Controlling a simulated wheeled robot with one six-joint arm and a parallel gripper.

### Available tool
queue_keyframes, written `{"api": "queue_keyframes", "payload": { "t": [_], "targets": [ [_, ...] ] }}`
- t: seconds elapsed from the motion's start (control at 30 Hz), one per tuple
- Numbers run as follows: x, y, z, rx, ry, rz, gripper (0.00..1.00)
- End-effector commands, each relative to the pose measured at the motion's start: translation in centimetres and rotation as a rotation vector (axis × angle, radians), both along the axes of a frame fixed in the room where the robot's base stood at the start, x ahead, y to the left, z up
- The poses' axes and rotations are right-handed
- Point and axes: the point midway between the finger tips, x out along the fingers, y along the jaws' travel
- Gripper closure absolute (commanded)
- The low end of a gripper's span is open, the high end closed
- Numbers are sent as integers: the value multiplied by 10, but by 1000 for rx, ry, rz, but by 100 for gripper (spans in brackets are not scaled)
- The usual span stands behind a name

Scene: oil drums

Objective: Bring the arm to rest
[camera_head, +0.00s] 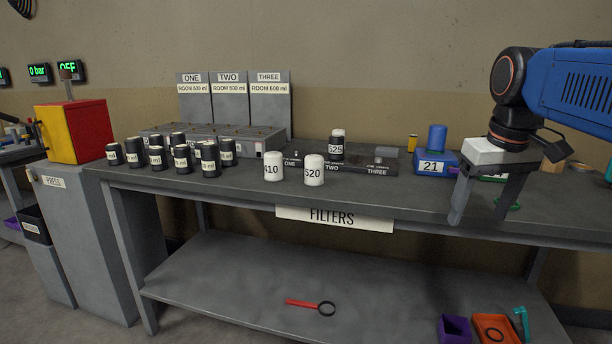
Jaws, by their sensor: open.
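My blue arm (570,90) reaches in from the right edge of the head view. My gripper (481,204) hangs below its white body, fingers pointing down at the right part of the workbench (400,203). The two grey fingers are apart, and nothing shows between them. The fingertips overlap the bench's front area in the picture; how far they are from the surface I cannot tell. Part of the arm is cut off by the frame edge.
Canister 25 (337,145) sits on the rack at TWO. Several black canisters (183,158) stand left. A blue container marked 21 (431,163) is left of my gripper.

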Motion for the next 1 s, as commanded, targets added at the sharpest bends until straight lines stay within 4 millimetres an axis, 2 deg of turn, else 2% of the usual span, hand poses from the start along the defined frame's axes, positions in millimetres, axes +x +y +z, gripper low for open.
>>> {"api": "queue_keyframes", "payload": {
  "t": [0.03, 0.27, 0.4, 0.6, 0.7, 0.8, 1.0],
  "targets": [
    [-15, 6, -16, 2, -14, -2, 30],
    [-69, 26, -91, 17, -82, -25, 30],
    [-101, 36, -140, 28, -122, -38, 30],
    [-134, 44, -196, 45, -164, -53, 30],
    [-142, 46, -210, 49, -176, -58, 30],
    [-145, 46, -217, 52, -182, -60, 30],
    [-145, 47, -217, 52, -182, -60, 30]
  ]
}}
